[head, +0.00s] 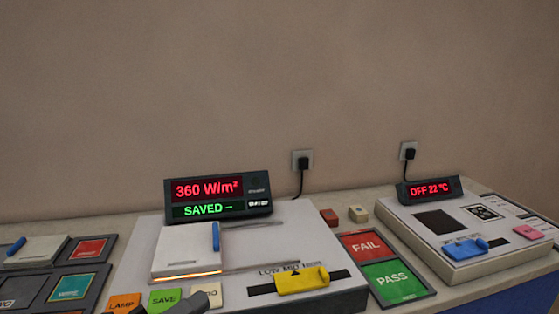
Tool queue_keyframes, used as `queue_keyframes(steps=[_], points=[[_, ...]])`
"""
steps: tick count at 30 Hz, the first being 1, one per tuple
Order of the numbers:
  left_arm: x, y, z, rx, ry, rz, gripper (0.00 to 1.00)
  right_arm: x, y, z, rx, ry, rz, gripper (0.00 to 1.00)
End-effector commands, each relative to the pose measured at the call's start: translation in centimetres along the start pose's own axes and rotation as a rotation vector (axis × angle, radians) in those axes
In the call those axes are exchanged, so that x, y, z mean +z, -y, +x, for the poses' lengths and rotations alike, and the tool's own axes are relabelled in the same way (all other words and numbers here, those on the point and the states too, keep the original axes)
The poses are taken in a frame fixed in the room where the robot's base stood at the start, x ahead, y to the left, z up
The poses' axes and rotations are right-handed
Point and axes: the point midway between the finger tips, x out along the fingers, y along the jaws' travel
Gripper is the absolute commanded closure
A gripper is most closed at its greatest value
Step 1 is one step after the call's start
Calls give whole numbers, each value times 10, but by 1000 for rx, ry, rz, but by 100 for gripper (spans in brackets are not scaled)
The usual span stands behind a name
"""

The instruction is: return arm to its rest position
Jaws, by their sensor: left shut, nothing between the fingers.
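My left gripper (206,299) shows only in part at the bottom edge of the head view. It is dark grey and shut, with nothing held. Its tip is in front of the white lamp unit, by the green SAVE button (165,299) and a pale button (207,294) that it partly covers. The rest of the left arm is out of the picture. My right gripper is not in view.
The lamp unit's display (218,197) reads 360 W/m² and SAVED. A yellow slider (301,281) sits on its front. Red FAIL (366,245) and green PASS (397,282) pads lie to its right. Another unit (465,262) reads OFF 22 °C.

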Motion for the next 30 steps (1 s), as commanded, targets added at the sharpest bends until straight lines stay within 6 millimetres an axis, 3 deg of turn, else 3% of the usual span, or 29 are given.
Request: queue_keyframes(steps=[4, 7, 12, 15, 20, 30], points=[[14, -51, -30, -7, 337, -546, 100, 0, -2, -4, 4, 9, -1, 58], [8, -101, -61, 25, 567, -901, 100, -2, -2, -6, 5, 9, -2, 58], [-33, -175, -114, 106, 880, -1377, 100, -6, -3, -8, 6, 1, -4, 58], [-57, -198, -131, 142, 983, -1538, 100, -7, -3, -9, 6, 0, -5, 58], [-74, -210, -142, 165, 1046, -1643, 100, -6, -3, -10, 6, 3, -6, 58], [-74, -211, -142, 166, 1046, -1644, 100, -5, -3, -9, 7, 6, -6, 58]])
